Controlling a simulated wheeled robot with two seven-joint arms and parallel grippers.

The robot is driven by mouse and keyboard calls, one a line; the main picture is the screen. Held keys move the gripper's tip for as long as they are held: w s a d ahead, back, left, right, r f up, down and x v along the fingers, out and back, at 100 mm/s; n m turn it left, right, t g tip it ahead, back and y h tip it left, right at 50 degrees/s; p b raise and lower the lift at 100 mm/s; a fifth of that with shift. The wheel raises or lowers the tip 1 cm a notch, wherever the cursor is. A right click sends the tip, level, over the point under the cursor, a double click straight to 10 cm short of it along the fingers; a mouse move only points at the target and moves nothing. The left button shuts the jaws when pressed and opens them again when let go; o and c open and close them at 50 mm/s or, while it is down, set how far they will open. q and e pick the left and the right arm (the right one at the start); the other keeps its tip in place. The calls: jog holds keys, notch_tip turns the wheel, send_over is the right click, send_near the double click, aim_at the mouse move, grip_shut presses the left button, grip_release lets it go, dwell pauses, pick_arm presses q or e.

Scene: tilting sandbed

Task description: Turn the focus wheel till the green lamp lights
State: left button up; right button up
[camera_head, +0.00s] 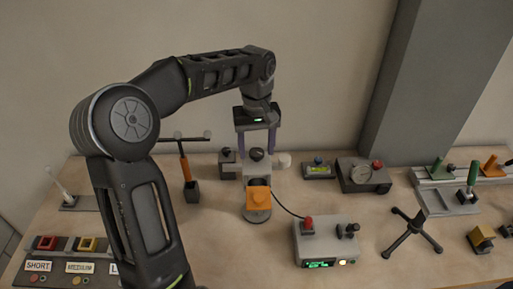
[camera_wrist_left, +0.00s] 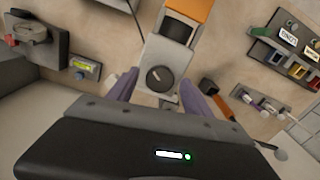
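A grey instrument (camera_head: 258,172) stands at the middle of the bench, with an orange block (camera_head: 258,197) on its near end. A round black knob with a pale mark, possibly the focus wheel, tops it (camera_head: 257,154); it also shows in the left wrist view (camera_wrist_left: 160,79). A white round part (camera_head: 283,160) sits at its right side. My left gripper (camera_head: 257,150) points down over the black knob, purple fingers open on either side, apparently not touching it. A cable leads to a grey box (camera_head: 325,243) with a green-lit display (camera_head: 319,264) and a small yellowish lamp (camera_head: 343,262). I see no clearly lit green lamp there. My right gripper is out of view.
A hammer-like tool in a holder (camera_head: 187,170) stands left of the instrument. A gauge box (camera_head: 363,175) and small display unit (camera_head: 318,170) stand right. A black tripod stand (camera_head: 410,232) is farther right. Labelled bins (camera_head: 72,262) lie front left. A grey column (camera_head: 430,80) rises behind.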

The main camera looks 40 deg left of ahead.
pick_arm(q)
grip_shut()
dwell(0.4)
jog(key=shift+m, duration=3.1)
jog(key=shift+o, duration=0.2)
grip_release()
jog(key=shift+r, duration=0.1)
